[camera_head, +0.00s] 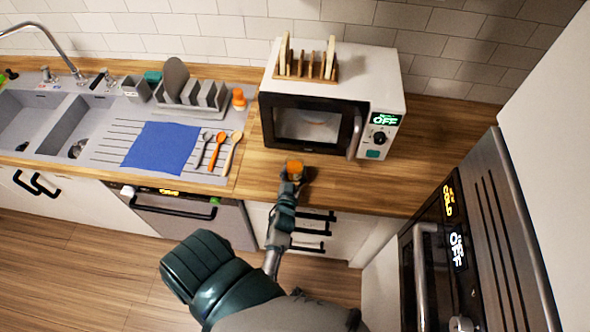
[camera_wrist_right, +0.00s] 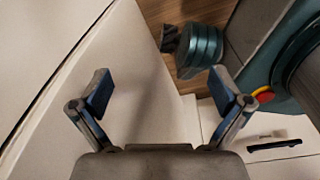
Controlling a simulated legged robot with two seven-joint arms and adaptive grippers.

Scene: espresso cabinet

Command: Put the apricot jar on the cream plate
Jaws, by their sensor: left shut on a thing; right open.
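My left gripper (camera_head: 293,177) is shut on a small orange jar (camera_head: 295,165), which looks like the apricot jar. It holds the jar at the front edge of the wooden counter, in front of the microwave. The fingers hide the jar's lower part, and I cannot tell whether it touches the counter. I cannot make out the cream plate for certain; a pale shape shows dimly through the microwave window. My right gripper (camera_wrist_right: 161,92) is open and empty in the right wrist view, in front of pale cabinet panels. It is not visible in the head view.
The microwave (camera_head: 390,75) is shut, with a wooden rack (camera_head: 307,70) on top. Left of it are a dish rack (camera_head: 192,97), an orange-topped container (camera_head: 239,99), several utensils and a blue cloth (camera_head: 160,146). The counter (camera_head: 425,150) right of the microwave is clear. An oven (camera_head: 455,240) stands at right.

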